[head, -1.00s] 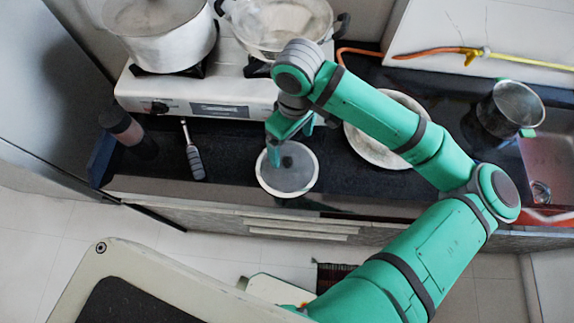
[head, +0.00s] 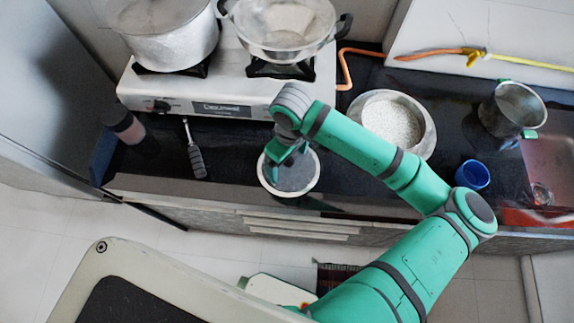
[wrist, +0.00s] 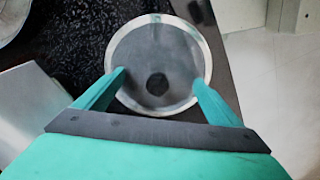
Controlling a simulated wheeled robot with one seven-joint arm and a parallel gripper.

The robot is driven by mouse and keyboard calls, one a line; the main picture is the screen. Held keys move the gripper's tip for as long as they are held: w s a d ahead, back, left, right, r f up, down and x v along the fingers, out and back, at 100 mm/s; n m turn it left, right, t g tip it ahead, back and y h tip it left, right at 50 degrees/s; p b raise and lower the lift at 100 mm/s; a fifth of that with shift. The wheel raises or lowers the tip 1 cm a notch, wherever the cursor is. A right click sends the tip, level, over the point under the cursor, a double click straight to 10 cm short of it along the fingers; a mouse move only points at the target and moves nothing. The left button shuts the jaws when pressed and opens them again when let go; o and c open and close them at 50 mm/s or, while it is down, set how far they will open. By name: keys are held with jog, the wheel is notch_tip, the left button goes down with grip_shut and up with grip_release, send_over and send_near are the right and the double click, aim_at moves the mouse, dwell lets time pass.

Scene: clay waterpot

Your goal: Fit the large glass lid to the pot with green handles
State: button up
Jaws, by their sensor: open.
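The large glass lid (head: 299,183) is round and grey with a pale rim. It lies at the front edge of the dark counter. In the wrist view the lid (wrist: 155,48) shows a dark round knob (wrist: 157,84) near its middle. My gripper (head: 286,157) is over the lid. In the wrist view my gripper (wrist: 160,78) is open, with one finger on each side of the knob, apart from it. Whether the fingertips touch the lid is unclear. The metal pot with green handles (head: 512,110) stands far right on the counter, uncovered.
A stove (head: 215,95) at the back left carries a large pot (head: 175,45) and a glass-covered pan (head: 285,28). A bowl of white grains (head: 394,118) and a blue cup (head: 472,175) stand between lid and pot.

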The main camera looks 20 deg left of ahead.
jog(key=c, duration=2.3)
jog(key=shift+f, duration=0.1)
grip_shut()
jog(key=shift+w+d, duration=0.1)
